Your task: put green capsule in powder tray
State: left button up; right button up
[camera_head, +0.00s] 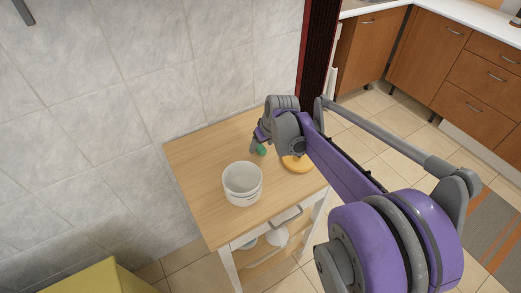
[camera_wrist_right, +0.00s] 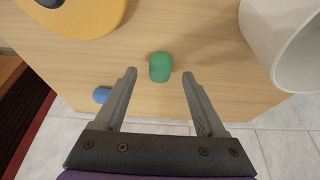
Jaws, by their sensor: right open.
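The small green capsule (camera_wrist_right: 160,67) lies on the wooden table top. It shows in the head view (camera_head: 262,151) beside my right gripper. My right gripper (camera_wrist_right: 159,74) is open and empty, with its fingertips on either side of the capsule in the wrist picture; I cannot tell its height above the table. A yellow-orange rounded piece (camera_wrist_right: 82,18), also in the head view (camera_head: 297,164), is partly cut off or hidden by my arm. I cannot tell for sure whether it is the powder tray. My left gripper does not show.
A white round container (camera_head: 242,190) stands on the table (camera_head: 195,160), left of the capsule in the head view. A small blue object (camera_wrist_right: 102,94) lies near the table edge. A tiled wall (camera_head: 150,80) stands behind. Table space left of the container is clear.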

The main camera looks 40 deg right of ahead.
jog(key=shift+w+f, duration=0.2)
jog(key=shift+f, duration=0.35)
grip_shut()
jog(key=shift+r, duration=0.1)
